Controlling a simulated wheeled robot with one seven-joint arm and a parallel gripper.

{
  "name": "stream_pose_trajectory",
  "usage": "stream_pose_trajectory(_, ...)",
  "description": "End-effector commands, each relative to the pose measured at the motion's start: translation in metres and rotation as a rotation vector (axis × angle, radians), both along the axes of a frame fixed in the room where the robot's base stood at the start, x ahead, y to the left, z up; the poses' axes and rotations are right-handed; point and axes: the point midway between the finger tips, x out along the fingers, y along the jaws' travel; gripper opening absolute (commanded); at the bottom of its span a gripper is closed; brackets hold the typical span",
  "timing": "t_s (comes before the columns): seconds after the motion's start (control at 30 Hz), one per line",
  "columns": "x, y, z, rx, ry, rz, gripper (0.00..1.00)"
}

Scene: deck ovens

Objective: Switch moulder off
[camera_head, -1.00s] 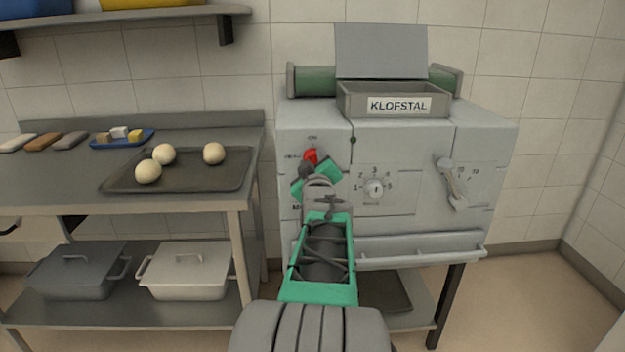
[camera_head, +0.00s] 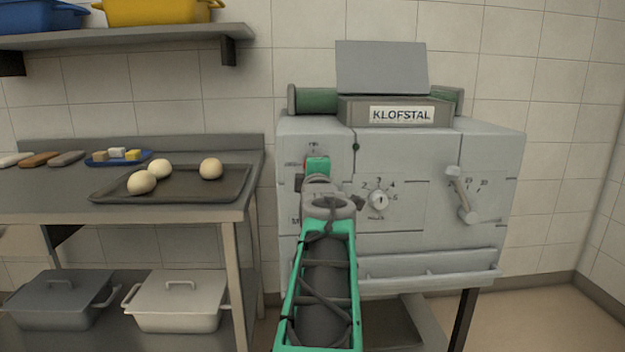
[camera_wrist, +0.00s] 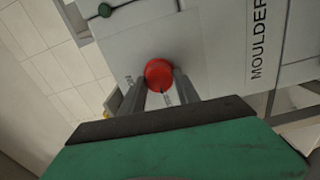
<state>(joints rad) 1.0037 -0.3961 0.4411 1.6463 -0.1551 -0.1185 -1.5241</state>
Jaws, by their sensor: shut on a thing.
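The moulder (camera_head: 410,225) is a grey machine with a KLOFSTAL label against the tiled wall. Its red rotary switch (camera_wrist: 159,74) shows in the wrist view between the two fingers of my gripper (camera_wrist: 160,88). The fingers are shut on it. In the head view my gripper (camera_head: 312,168) is at the upper left of the moulder's front and hides most of the switch. A pointer mark on the switch is too small to read. The word MOULDER is printed beside it in the wrist view.
A numbered dial (camera_head: 379,200) and a lever (camera_head: 460,195) are on the moulder's front, right of my arm. A steel table (camera_head: 60,195) at left bears a dark tray (camera_head: 215,188) with three dough balls. A shelf (camera_head: 150,36) hangs above it.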

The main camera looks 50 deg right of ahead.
Motion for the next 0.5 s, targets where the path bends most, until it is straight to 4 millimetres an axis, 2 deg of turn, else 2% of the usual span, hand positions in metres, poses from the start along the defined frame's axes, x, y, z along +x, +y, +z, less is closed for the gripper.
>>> stream_pose_trajectory(0.5, -0.0009, -0.0008, 0.0024, -0.058, 0.059, -0.003, 0.0)
